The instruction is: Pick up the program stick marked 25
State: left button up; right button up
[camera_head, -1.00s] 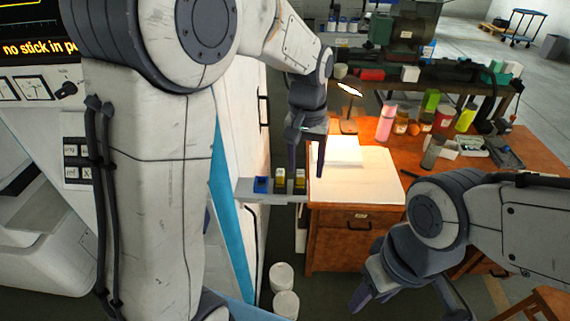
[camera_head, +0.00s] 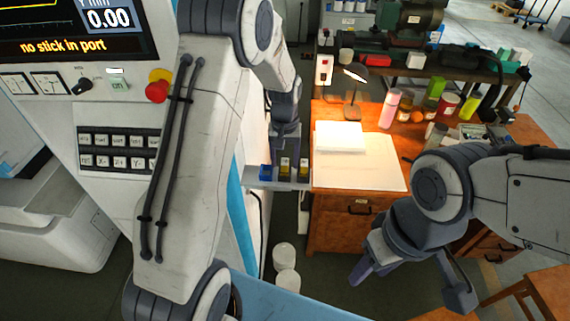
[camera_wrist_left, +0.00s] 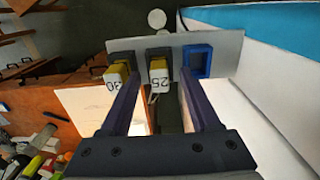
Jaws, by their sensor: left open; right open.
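The program stick marked 25 (camera_wrist_left: 160,76) stands in a dark holder on a grey shelf (camera_wrist_left: 222,46), its yellow body and white numbered end showing in the left wrist view. In the head view it is the middle one (camera_head: 285,166) of the row. My left gripper (camera_wrist_left: 160,88) is open, its fingers on either side of the 25 stick in the picture; contact cannot be told. In the head view my left gripper (camera_head: 288,152) is just above the row. My right gripper (camera_head: 410,287) is open and empty, low in front of the desk.
The wooden desk (camera_head: 335,222) with a lamp (camera_head: 353,95) and bottles is to the right; the machine panel (camera_head: 100,120) is at left.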

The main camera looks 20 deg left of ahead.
pick_arm(q)
jog(key=shift+f, duration=0.55)
grip_shut()
jog(key=shift+r, duration=0.1)
